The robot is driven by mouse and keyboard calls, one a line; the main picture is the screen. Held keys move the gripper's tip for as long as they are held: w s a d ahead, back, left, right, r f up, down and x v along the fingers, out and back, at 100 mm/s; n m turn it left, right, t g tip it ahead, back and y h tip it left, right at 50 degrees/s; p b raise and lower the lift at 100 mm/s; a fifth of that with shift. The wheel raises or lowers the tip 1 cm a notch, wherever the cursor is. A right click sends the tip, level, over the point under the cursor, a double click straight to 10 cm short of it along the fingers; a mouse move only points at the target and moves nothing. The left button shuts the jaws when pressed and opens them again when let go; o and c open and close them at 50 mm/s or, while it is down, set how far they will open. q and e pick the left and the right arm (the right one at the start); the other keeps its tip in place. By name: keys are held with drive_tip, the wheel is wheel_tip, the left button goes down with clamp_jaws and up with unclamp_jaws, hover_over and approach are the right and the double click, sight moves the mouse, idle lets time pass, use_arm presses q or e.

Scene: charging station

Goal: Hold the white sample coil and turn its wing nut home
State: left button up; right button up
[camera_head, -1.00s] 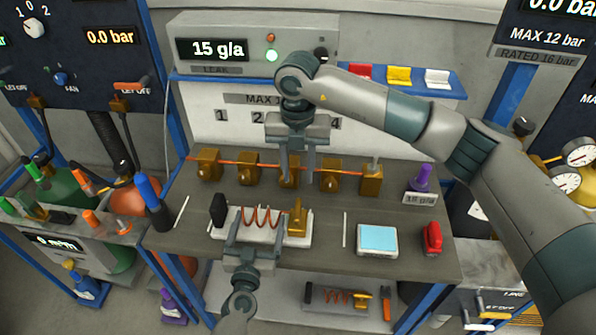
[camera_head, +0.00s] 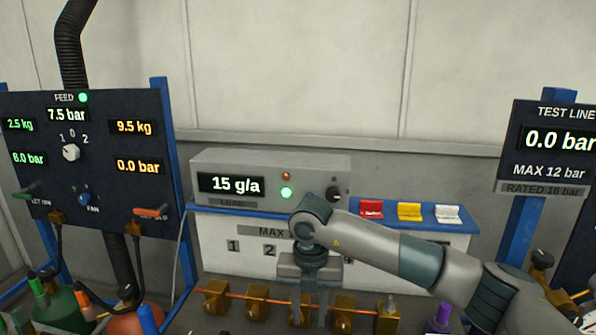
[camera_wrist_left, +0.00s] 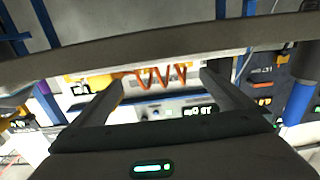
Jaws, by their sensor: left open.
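The white sample coil shows only in the left wrist view, as an orange spiral tube (camera_wrist_left: 165,77) with a yellowish fitting (camera_wrist_left: 92,79) at its left end. My left gripper (camera_wrist_left: 161,82) is open, its two fingers on either side of the spiral; I cannot tell whether they touch it. It is out of the head view. My right gripper (camera_head: 310,316) points down at the brass blocks on the bench, its fingers apart around one middle block. Whether it grips that block is unclear. No wing nut can be made out.
Several brass blocks (camera_head: 256,302) stand in a row along an orange tube. Behind them is the leak meter (camera_head: 270,183), reading 15 g/a with a green light. Red (camera_head: 371,209), yellow (camera_head: 409,211) and white (camera_head: 447,213) items sit on a blue shelf. A purple-topped object (camera_head: 441,315) stands at right.

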use_arm(q)
drive_tip(key=s+a, duration=0.1)
drive_tip(key=s, duration=0.5)
